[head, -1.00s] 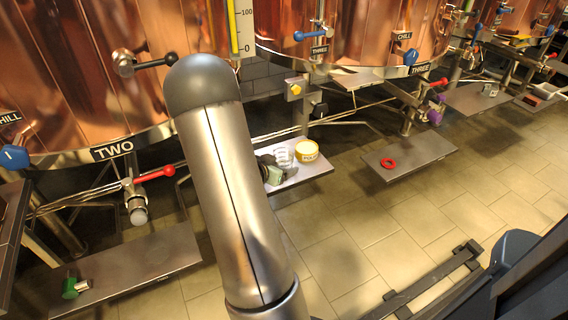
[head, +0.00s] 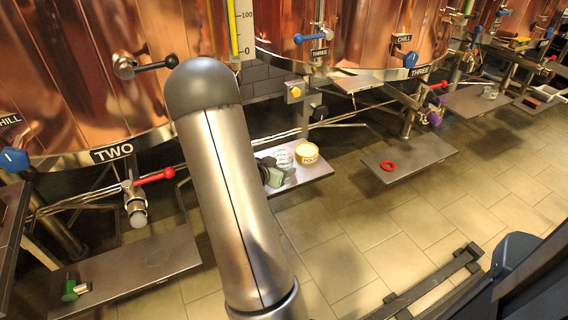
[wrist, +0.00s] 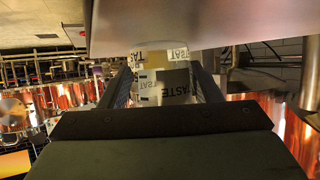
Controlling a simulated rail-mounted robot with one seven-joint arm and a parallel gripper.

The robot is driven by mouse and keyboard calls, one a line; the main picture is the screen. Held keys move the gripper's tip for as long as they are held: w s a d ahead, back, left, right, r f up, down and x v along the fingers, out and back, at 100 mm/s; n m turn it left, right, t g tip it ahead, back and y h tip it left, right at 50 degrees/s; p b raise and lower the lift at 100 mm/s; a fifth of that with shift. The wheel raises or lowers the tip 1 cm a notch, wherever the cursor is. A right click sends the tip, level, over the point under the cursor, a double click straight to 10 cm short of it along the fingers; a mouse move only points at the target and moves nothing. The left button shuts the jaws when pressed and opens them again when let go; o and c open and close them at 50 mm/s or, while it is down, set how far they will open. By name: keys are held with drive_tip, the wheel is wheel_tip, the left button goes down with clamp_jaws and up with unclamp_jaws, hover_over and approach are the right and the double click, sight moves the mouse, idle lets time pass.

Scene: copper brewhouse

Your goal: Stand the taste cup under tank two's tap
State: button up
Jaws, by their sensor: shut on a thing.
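The taste cup (wrist: 165,88), clear with white bands lettered TASTE, is between my gripper's (wrist: 166,76) two dark fingers in the wrist view. My gripper is shut on it. In the head view my arm hides most of the wrist. A grey-green part beside a pale banded shape shows over the shelf right of my arm; it is too small to be sure of the cup there. Tank two's tap (head: 137,208), a steel spout with a red lever (head: 155,176), is left of my arm. Below it is a steel shelf (head: 140,265), well away from the grey-green part.
A green object (head: 75,290) lies at the left end of tank two's shelf. A yellow tub (head: 307,153) stands on the middle shelf (head: 305,178). A red ring (head: 388,166) lies on the shelf further right. A black-knobbed handle (head: 145,65) juts from tank two.

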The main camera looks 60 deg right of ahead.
drive_tip(key=shift+r, duration=0.15)
drive_tip(key=shift+r+p, duration=0.5)
drive_tip(key=shift+p, duration=0.15)
drive_tip(key=a+p, duration=0.3)
drive_tip(key=a, duration=1)
idle(0.5)
drive_tip(key=shift+s, duration=0.1)
